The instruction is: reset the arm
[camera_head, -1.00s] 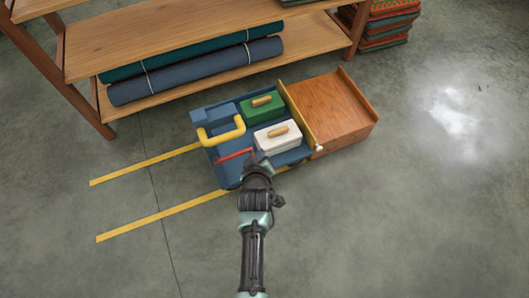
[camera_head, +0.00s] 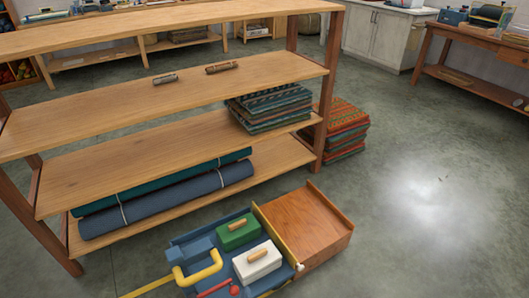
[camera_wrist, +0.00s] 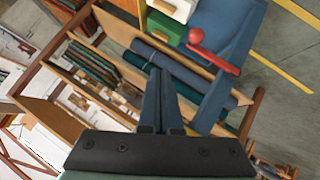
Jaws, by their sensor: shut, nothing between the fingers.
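My gripper (camera_wrist: 161,76) shows in the wrist view with its two dark fingers together, shut and empty. Beyond its tips are the rolled mats and the blue tray (camera_wrist: 236,38), with a gap I cannot measure. The red lever with a ball end (camera_wrist: 195,36) shows just right of the fingers. My arm and gripper do not show in the head view.
In the head view, the blue tray (camera_head: 181,255) holds a green box (camera_head: 238,232) and a white box (camera_head: 258,263). A yellow handle (camera_head: 205,274) and wooden platform (camera_head: 307,229) adjoin it. A wooden shelf (camera_head: 150,110) stands behind. Open floor (camera_head: 440,220) lies right.

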